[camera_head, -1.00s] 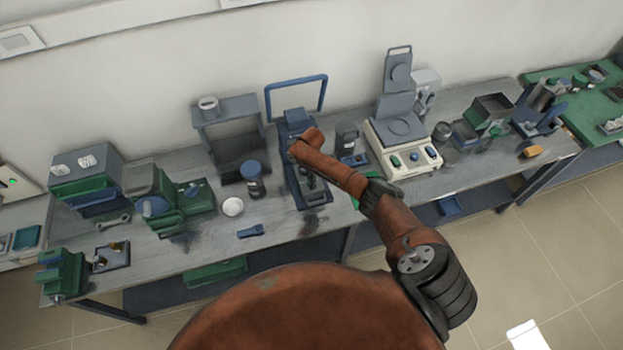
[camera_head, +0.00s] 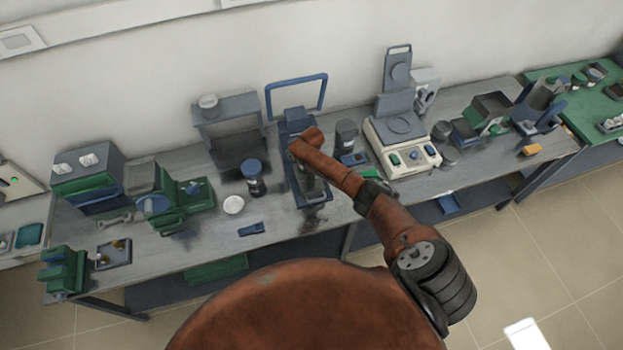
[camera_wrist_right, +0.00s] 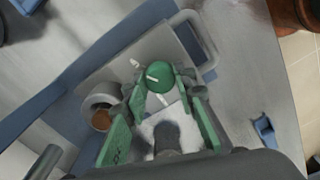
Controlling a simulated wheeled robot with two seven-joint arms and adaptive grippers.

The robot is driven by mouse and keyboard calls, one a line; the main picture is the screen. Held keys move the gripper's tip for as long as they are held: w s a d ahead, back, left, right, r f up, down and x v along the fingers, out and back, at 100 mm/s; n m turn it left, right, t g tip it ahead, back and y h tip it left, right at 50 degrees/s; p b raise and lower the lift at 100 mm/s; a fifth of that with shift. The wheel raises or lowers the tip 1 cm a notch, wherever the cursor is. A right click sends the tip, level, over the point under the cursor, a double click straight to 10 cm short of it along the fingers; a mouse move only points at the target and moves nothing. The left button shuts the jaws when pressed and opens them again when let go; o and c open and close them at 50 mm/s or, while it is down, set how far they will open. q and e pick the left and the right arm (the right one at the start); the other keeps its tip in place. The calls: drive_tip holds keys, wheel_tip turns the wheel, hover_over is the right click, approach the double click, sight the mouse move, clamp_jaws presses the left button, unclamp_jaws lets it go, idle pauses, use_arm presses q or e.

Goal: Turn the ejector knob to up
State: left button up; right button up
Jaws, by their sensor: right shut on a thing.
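The green ejector knob (camera_wrist_right: 159,76) sits on a grey and blue device in the right wrist view, with a short white line on its face. Another white mark shows just below it on the panel. My right gripper (camera_wrist_right: 161,88) has its green-padded fingers on either side of the knob and is shut on it. In the head view the blue device with a tall loop handle (camera_head: 297,116) stands at mid-bench. There my brown right arm covers the knob and most of the gripper. My left gripper is not in view.
A blue-lidded jar (camera_head: 253,177) and a white dish (camera_head: 233,205) stand left of the device. A dark jar (camera_head: 346,136) and a cream hotplate (camera_head: 402,152) stand to the right. A small blue item (camera_head: 251,229) lies near the bench's front edge.

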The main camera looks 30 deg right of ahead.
drive_tip(key=o, duration=1.2)
drive_tip(key=shift+c, duration=0.2)
drive_tip(key=shift+r, duration=0.1)
wheel_tip(320, 180, up, 12)
